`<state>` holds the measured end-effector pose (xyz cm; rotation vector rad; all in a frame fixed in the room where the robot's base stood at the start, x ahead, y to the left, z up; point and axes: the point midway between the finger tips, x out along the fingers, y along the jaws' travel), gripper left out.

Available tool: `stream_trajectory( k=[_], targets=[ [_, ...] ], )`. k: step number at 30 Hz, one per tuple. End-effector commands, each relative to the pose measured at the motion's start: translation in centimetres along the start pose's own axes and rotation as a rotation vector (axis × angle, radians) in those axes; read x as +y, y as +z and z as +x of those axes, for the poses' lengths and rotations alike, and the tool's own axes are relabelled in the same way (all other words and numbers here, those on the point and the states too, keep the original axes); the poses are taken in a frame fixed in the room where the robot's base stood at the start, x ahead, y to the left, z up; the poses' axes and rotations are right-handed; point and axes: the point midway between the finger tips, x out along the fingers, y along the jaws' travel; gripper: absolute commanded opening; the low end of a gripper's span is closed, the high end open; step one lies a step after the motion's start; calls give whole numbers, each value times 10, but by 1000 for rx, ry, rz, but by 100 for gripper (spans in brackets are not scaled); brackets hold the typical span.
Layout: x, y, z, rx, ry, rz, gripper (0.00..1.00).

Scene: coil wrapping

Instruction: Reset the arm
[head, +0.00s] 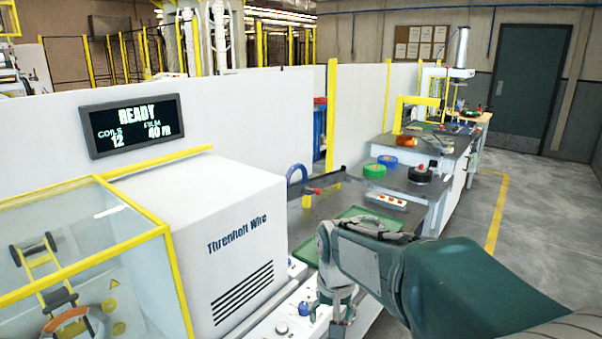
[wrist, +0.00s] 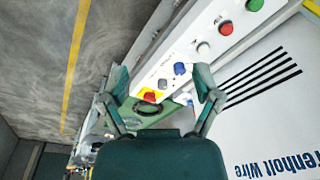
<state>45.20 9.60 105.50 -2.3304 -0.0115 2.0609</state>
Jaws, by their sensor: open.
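My arm reaches in from the lower right in the head view, with my gripper (head: 337,312) hanging down beside the front edge of the white wire machine (head: 225,235). In the wrist view my gripper (wrist: 161,80) has its two fingers spread apart, with nothing between them held. Beyond the fingers, a dark ring-shaped coil (wrist: 153,107) lies on a green mat (wrist: 150,122). The green mat also shows in the head view (head: 312,252), partly hidden behind my wrist.
The machine's front panel (wrist: 205,50) with several buttons runs close by my gripper. Tape rolls, green (head: 374,171) and black (head: 420,175), stand on the bench behind. A display (head: 133,124) reads READY. Open floor (head: 540,210) lies to the right.

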Motion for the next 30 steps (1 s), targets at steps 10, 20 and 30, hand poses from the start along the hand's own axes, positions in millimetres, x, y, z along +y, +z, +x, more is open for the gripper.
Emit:
stream_trajectory(
  k=[10,20,30],
  targets=[
    [51,76,-61,156,-10,-5,82],
    [85,156,-80,301,7,-15,82],
    [97,192,-76,368,24,-22,82]
  ],
)
